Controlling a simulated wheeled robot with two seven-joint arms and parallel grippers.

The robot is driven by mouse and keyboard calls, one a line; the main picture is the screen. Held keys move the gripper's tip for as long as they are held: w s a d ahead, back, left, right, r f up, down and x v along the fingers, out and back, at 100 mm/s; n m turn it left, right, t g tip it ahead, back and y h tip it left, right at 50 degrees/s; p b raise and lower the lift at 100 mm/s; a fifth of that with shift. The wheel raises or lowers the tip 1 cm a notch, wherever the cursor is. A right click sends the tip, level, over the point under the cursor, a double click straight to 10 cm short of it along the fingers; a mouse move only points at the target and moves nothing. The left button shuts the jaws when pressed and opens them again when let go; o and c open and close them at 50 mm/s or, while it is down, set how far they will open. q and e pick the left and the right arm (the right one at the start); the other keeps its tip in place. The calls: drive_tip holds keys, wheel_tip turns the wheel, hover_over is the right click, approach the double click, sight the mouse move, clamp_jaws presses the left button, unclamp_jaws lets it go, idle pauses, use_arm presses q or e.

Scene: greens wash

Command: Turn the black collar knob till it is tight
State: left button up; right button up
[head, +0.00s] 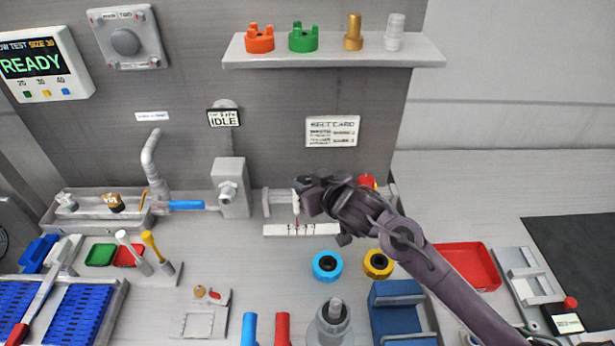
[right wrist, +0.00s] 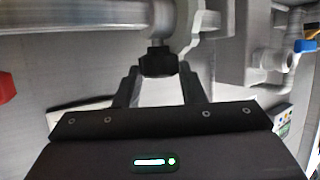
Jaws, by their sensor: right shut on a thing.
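The black collar knob (right wrist: 158,62) shows in the right wrist view, below a pale collar (right wrist: 203,24) on a thick grey horizontal bar (right wrist: 80,18). The fingers of my right gripper (right wrist: 160,84) stand on either side of the knob and are shut on it. In the head view my right gripper (head: 307,197) reaches in from the right to the bar at the back of the bench. It covers the knob there, so I cannot see the knob in that view. How tight the knob is cannot be told. My left gripper is not in view.
A marked white scale strip (head: 285,230) lies just in front of the bar. A grey block fixture (head: 230,187) stands to its left. Blue (head: 327,265) and yellow (head: 377,264) rings lie in front. A shelf (head: 335,59) with coloured parts hangs above.

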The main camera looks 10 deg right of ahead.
drive_tip(key=n+y+p, duration=0.1)
drive_tip(key=n+g+y+p, duration=0.1)
drive_tip(key=p, duration=0.1)
drive_tip(key=shift+w+d+r, duration=0.15)
drive_tip(key=shift+d+r, duration=0.05)
drive_tip(key=shift+r, duration=0.2)
drive_tip(key=shift+w+d+f+n+g+y+p, duration=0.1)
drive_tip(key=shift+n+g+y+p, duration=0.2)
drive_tip(key=shift+n+y, duration=0.2)
drive_tip(key=shift+f+n+g+y+p, duration=0.1)
drive_tip(key=shift+n+g+y+p, duration=0.15)
drive_tip(key=shift+n+y, duration=0.2)
drive_tip(key=shift+n+g+y, duration=0.25)
drive_tip(key=shift+n+y, duration=0.2)
drive_tip(key=shift+w+d+f+n+g+y, duration=0.1)
drive_tip(key=shift+f+n+g+y, duration=0.05)
drive_tip(key=shift+n+g+y, duration=0.5)
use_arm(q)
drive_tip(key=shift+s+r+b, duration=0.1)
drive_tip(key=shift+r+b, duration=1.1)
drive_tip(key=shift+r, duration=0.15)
use_arm(e)
drive_tip(key=shift+n+g+y, duration=0.75)
drive_tip(key=shift+n+g, duration=0.5)
drive_tip(key=o, duration=1)
